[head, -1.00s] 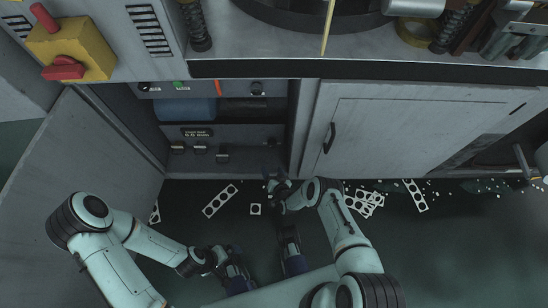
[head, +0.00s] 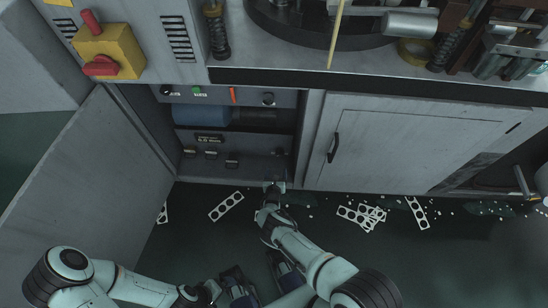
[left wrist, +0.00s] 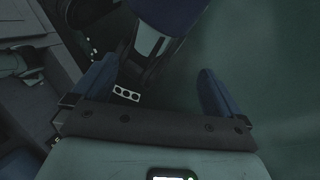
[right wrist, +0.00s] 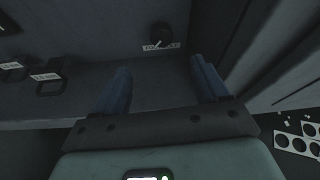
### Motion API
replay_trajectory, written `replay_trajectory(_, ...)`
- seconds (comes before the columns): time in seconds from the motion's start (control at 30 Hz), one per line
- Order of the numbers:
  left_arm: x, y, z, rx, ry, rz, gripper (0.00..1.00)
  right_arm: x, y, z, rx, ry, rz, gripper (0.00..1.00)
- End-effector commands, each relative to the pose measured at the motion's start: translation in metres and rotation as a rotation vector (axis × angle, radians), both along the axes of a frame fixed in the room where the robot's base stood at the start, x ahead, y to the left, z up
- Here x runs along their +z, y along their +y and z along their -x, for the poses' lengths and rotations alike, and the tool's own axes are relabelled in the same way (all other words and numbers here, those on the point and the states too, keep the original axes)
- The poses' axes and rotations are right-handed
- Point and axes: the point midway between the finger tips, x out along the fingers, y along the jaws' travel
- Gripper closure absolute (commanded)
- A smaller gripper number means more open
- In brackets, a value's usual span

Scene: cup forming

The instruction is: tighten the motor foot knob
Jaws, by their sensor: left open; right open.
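The motor foot knob, a small black knob (right wrist: 160,35) with a white label below it, sits on the lower panel inside the open cabinet. In the head view it is a small dark spot (head: 278,153) at the right of that panel. My right gripper (right wrist: 160,80) is open and empty, with the knob beyond its fingertips, between their lines and apart from them. In the head view the right gripper (head: 273,188) is low at the cabinet's opening, partly hidden by its arm. My left gripper (left wrist: 152,82) is open and empty, low over the floor, away from the knob.
The cabinet door (head: 95,175) stands open at the left; a closed door (head: 410,145) is at the right. Black latches (head: 211,155) line the lower panel, below a blue motor (head: 200,115). Punched metal strips (head: 226,206) lie on the floor. The worktop edge (head: 400,88) overhangs.

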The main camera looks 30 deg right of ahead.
Motion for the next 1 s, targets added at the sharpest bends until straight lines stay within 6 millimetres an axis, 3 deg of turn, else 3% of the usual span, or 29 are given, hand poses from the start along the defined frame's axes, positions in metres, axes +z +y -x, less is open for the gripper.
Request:
replay_trajectory(0.27,-0.023,0.001,-0.010,0.008,-0.031,-0.007,0.00,-0.018,-0.018,-0.024,-0.001,-0.003,0.000,0.26)
replay_trajectory(0.87,-0.100,0.047,-0.106,0.112,-0.289,-0.130,0.00,-0.046,-0.058,-0.082,-0.004,0.000,-0.002,0.26)
replay_trajectory(1.0,-0.121,0.053,-0.092,0.116,-0.238,-0.138,0.00,-0.051,-0.064,-0.091,-0.004,0.001,-0.003,0.26)
